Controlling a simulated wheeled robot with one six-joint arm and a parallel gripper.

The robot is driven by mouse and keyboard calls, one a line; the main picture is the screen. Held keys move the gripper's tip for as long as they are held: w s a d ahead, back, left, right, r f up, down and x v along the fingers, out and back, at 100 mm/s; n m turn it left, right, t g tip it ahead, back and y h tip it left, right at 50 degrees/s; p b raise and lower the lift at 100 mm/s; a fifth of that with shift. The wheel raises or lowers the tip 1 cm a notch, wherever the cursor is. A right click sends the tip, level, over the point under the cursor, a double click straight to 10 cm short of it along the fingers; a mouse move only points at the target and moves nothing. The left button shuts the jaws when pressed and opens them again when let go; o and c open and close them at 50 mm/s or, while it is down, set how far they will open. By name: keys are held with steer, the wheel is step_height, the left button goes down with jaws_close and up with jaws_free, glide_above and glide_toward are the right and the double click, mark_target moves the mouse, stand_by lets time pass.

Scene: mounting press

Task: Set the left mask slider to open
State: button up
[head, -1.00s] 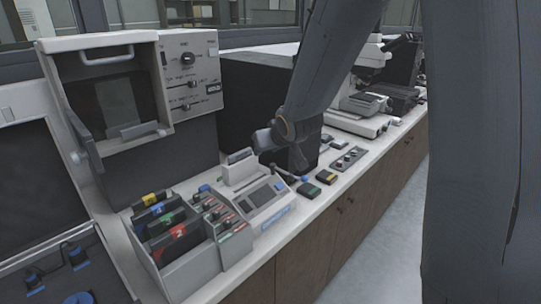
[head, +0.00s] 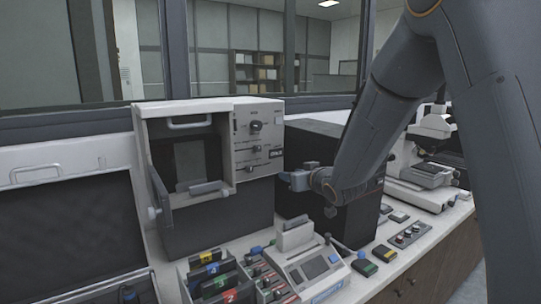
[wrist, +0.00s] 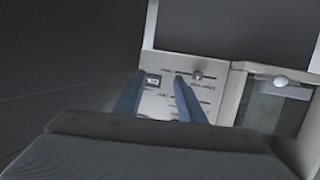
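The press's control panel (head: 260,138) is pale, with a round knob (head: 254,126) at the top and two horizontal sliders below it. The upper slider handle (head: 256,149) and the lower slider handle (head: 250,168) both stand near mid-track; their labels are too small to read. My gripper (head: 288,178) is open and empty, to the right of the panel's lower edge and apart from it. In the wrist view my gripper's two fingers (wrist: 160,76) stand apart, with the panel appearing inverted beyond them. A slider handle (wrist: 197,75) shows just right of the fingers.
The press's hinged window (head: 190,160) has a handle bar and stands left of the panel. A black box (head: 320,220) is behind my arm. Below, a small console (head: 310,272) and coloured cartridges (head: 214,275) crowd the counter. A microscope (head: 430,165) stands at the right.

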mark_target(259, 148)
steer(key=w+a+r+y+p, duration=0.1)
steer(key=w+a+r, duration=0.1)
steer(key=a, duration=0.1)
steer(key=w+a+r+n+y+p, duration=0.1)
steer(key=w+a+r, duration=0.1)
steer(key=w+a, duration=0.1)
steer(key=w+a+r+n+t+y+p, duration=0.1)
steer(key=w+a+r+y, duration=0.1)
steer(key=w+a, duration=0.1)
steer(key=shift+w+a+p, duration=0.15)
steer(key=shift+a+p, duration=0.25)
steer(key=shift+a, duration=0.2)
jaws_close()
